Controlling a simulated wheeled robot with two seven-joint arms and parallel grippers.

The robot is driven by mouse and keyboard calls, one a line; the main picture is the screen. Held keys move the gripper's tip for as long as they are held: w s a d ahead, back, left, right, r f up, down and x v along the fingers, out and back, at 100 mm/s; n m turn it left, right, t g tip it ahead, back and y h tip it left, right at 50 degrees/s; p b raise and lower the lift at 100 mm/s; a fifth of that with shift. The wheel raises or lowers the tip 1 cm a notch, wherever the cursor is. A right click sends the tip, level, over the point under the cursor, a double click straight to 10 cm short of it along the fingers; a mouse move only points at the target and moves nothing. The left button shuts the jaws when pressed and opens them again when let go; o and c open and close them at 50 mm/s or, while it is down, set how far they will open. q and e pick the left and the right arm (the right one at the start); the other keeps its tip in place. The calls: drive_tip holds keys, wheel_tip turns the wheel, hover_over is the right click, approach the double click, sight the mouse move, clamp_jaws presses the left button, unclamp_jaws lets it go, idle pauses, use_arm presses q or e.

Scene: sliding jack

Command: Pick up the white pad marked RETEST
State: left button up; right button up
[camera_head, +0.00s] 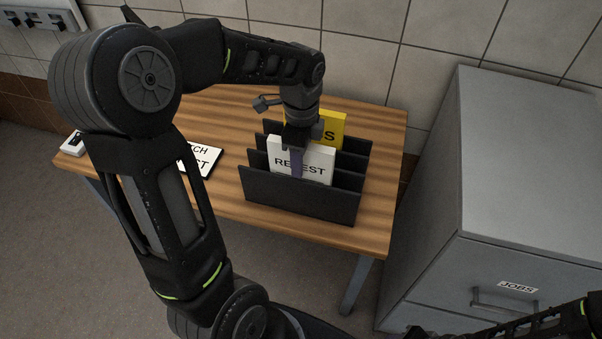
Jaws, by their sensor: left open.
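The white pad marked RETEST (318,164) stands upright in a front slot of the black divided rack (300,198) on the wooden table. My left gripper (297,165) is over the pad, pointing down, with a finger in front of the pad's printed face and covering part of the lettering. The gripper is open. The far finger is hidden, so I cannot tell whether the pad lies between the fingers. My right gripper is not clearly visible; only part of my right arm shows at the lower right.
A yellow pad (331,124) stands in a slot behind the white one. A white card with black lettering (203,160) lies left of the rack, partly behind my left arm. A small white object (72,143) is at the table's left edge. A grey cabinet (515,170) labelled JOBS stands right.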

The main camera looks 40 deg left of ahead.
idle(0.6)
use_arm(q)
clamp_jaws()
idle(1.2)
